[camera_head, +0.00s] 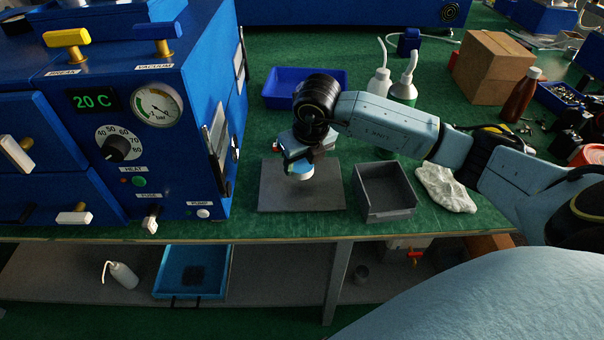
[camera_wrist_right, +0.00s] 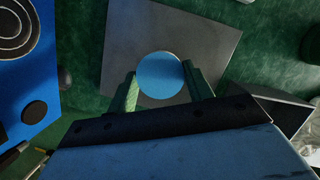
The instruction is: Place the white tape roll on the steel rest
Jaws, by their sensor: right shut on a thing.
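The tape roll (camera_head: 300,174) shows as a small round piece with a white side and a blue upper face in the head view. In the right wrist view the tape roll (camera_wrist_right: 160,74) shows as a light blue disc between the two fingers. My right gripper (camera_head: 299,164) points down and is shut on it. The steel rest (camera_head: 275,198) is a flat grey plate on the green bench, directly below the roll; it also fills the middle of the right wrist view (camera_wrist_right: 215,45). I cannot tell whether the roll touches the plate. My left gripper is not in view.
A grey open bin (camera_head: 385,212) stands right of the plate, with a crumpled white cloth (camera_head: 446,190) beyond it. A blue tray (camera_head: 275,92) and white-topped bottles (camera_head: 379,82) stand behind. The blue press cabinet (camera_head: 195,110) rises close on the left.

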